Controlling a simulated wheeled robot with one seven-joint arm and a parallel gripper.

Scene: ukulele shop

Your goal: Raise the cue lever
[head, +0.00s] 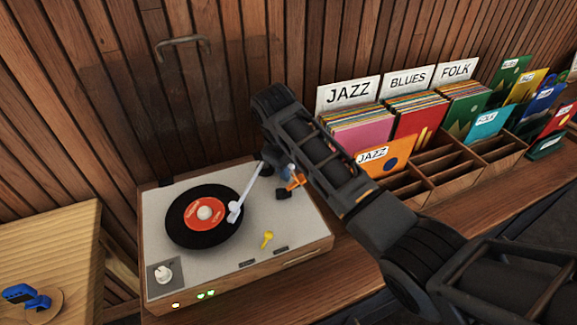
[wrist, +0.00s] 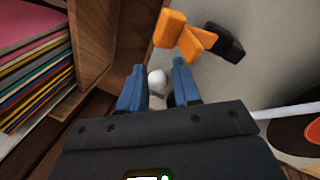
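The turntable (head: 300,225) stands on the counter at lower left in the head view. An orange lever (head: 296,181) with a black part sits on its deck, right of the white tonearm (head: 249,190); it looks like the cue lever. The orange lever (wrist: 184,36) shows at the top of the wrist view, beyond my fingertips. My gripper (wrist: 158,72) points down at the deck with its two blue fingers apart. A pale rounded knob (wrist: 157,82) shows between them, lower down. I see no contact with the lever. My arm partly hides the deck's back right.
A black record (head: 183,232) with a red label lies on the platter, the tonearm's head over it. A yellow lever (head: 267,239) is at the deck's front. Wooden record bins (head: 452,183) stand close on the right. A slatted wall (head: 100,90) rises behind.

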